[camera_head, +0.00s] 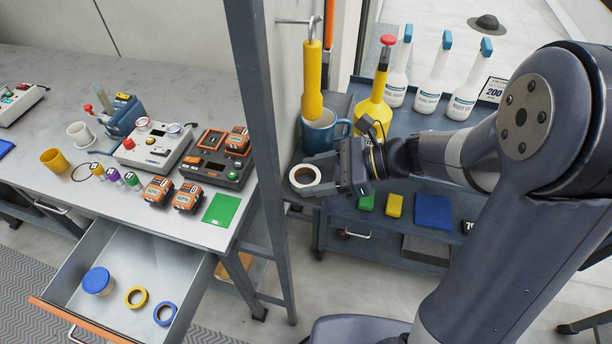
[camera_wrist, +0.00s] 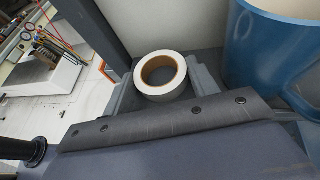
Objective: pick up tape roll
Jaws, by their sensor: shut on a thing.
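A white tape roll (camera_head: 305,189) with a brown core is between the two fingers of my gripper (camera_head: 312,177), at the left end of the dark blue cart. The roll lies flat, its hole facing up. In the wrist view the white tape roll (camera_wrist: 165,94) sits between the grey fingers (camera_wrist: 163,78), one on each side. My gripper is shut on it. I cannot tell whether its underside touches the surface below.
A blue mug (camera_head: 322,133) stands just behind the roll. A yellow-handled tool hangs above it. A grey post (camera_head: 262,110) rises to the left. Spray bottles (camera_head: 432,80) stand on the cart (camera_head: 345,205). The open drawer (camera_head: 75,270) holds yellow and blue tape rolls.

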